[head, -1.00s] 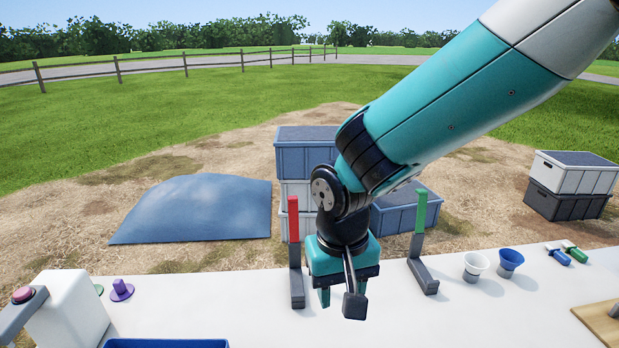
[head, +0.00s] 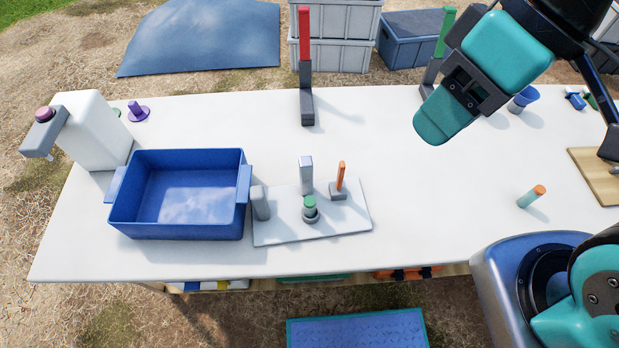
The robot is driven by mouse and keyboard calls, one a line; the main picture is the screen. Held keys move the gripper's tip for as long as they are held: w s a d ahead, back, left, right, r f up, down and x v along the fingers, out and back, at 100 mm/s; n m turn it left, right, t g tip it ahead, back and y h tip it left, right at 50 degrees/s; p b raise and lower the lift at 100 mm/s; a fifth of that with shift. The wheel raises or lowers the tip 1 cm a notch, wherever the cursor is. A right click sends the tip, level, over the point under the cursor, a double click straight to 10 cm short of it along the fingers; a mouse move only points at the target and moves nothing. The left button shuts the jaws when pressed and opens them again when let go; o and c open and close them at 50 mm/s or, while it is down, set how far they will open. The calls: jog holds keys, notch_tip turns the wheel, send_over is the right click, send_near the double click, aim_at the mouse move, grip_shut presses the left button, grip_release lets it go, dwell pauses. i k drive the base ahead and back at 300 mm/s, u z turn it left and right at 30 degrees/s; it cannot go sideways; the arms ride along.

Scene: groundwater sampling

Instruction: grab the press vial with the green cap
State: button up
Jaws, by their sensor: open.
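The press vial with the green cap (head: 310,206) stands upright on the light grey press plate (head: 275,233), in a small grey holder near the front middle of the table. My gripper (head: 438,122) is in the air to the upper right of the vial, well apart from it. It is open and empty. I see it side-on, so one finger largely hides the other.
On the plate, a grey post (head: 306,174), an orange-topped stick (head: 341,177) and a grey cylinder (head: 260,203) surround the vial closely. A blue tub (head: 180,230) borders the plate's left. The table between is clear.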

aim_at(310, 204)
jog(key=u, duration=2.8)
jog(key=k, duration=0.55)
jog(key=z, duration=0.8)
